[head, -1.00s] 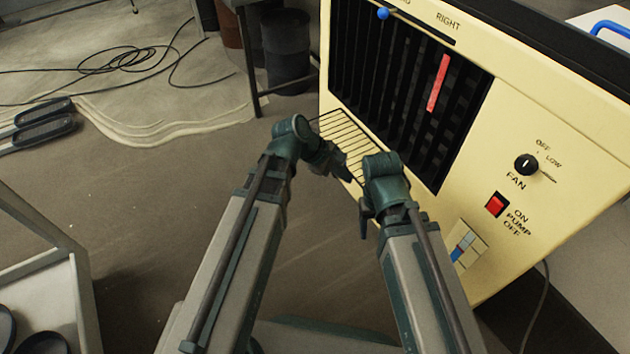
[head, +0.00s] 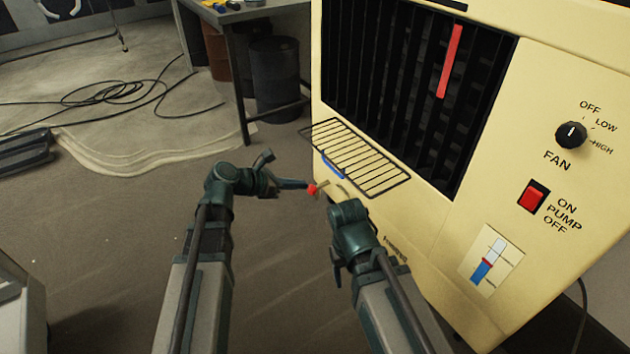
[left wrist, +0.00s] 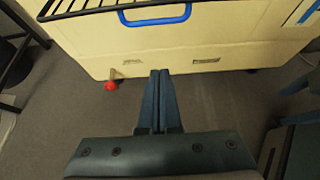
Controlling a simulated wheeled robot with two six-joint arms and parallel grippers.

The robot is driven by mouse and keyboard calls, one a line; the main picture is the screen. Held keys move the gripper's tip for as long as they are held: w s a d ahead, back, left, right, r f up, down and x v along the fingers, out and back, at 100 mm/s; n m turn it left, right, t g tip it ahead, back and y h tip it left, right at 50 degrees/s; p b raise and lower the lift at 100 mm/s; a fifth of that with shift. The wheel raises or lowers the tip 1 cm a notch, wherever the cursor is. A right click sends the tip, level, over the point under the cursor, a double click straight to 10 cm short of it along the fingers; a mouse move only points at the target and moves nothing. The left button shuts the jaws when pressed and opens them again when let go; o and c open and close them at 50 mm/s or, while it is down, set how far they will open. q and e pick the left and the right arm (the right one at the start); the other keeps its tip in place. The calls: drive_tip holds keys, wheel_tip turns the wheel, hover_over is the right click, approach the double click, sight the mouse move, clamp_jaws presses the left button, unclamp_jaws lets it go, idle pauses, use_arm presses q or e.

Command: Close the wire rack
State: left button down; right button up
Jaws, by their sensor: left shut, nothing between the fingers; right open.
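The wire rack (head: 378,172) is a black wire grid standing out from the front of the cream cooler (head: 490,230), below its dark grille. A blue handle (head: 332,168) shows at its near edge; it also shows in the left wrist view (left wrist: 153,22). My left gripper (head: 303,184) is shut and empty, below and left of the rack. In the left wrist view its fingers (left wrist: 160,72) point at the cooler's lower front, below the blue handle, apart from it. My right gripper (head: 345,222) is open, below the rack; its fingers are partly hidden by its wrist.
A red knob (head: 312,190) juts from the cooler's lower front, near my left gripper in the head view. A table (head: 245,60) with barrels (head: 277,75) stands behind left. Black cable (head: 110,92) lies on the floor.

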use_arm(q)
drive_tip(key=b+x, duration=0.5)
drive_tip(key=x, duration=0.5)
drive_tip(key=shift+w+d+r+p, duration=0.1)
drive_tip(key=shift+r+p, duration=0.9)
drive_tip(key=shift+p, duration=0.1)
drive_tip(key=shift+w+d+r+p, duration=0.1)
drive_tip(key=shift+r+p, duration=0.9)
drive_tip(key=shift+p, duration=0.1)
